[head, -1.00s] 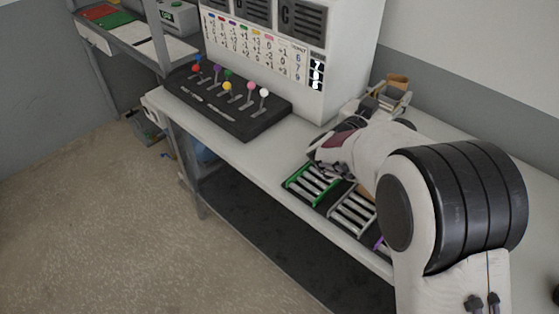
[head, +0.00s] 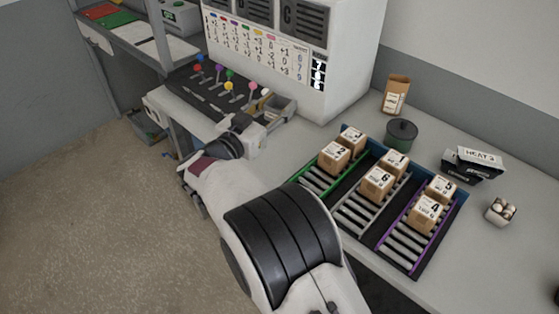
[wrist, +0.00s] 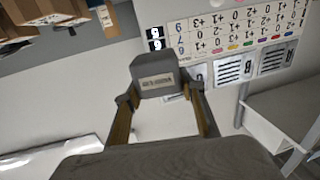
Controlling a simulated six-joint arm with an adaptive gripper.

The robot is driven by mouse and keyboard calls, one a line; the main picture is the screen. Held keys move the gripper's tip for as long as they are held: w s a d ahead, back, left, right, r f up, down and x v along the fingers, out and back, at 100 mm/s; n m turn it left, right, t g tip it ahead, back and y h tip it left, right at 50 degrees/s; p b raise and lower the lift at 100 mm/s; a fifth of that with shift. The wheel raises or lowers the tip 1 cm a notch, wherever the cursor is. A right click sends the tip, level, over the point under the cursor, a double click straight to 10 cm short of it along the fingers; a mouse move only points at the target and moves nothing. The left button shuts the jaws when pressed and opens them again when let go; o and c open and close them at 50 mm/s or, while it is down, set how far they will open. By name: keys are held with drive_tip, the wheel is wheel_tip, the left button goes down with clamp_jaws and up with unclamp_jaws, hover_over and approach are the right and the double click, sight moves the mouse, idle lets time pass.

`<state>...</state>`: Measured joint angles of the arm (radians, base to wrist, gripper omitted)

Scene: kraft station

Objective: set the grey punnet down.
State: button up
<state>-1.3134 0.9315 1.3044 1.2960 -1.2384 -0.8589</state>
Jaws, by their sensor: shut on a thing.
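The grey punnet (head: 281,107) is at my gripper (head: 262,120) in the head view, just right of the lever panel and in front of the white cabinet. In the wrist view my gripper (wrist: 162,98) is shut on the punnet, a grey block-like shape (wrist: 153,70) with a small label, too blurred to read. The fingers lie along its two sides. Whether its underside touches the bench cannot be told. My wrist hides part of it in the head view.
The lever panel (head: 214,92) is close on the left. A tray (head: 292,178) with several numbered boxes lies to the right. Behind it are a brown bag (head: 396,97) and a green-black pot (head: 401,134). Bare bench (head: 300,135) lies between punnet and tray.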

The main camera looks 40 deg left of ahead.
wheel_tip(320, 180, down, 6)
drive_tip(key=shift+w+d, duration=0.15)
idle(0.4)
drive_tip(key=shift+f, duration=2.5)
drive_tip(key=shift+f, duration=2.3)
drive_tip(key=shift+f, duration=0.2)
drive_tip(key=o, duration=1)
drive_tip(key=shift+c, duration=0.2)
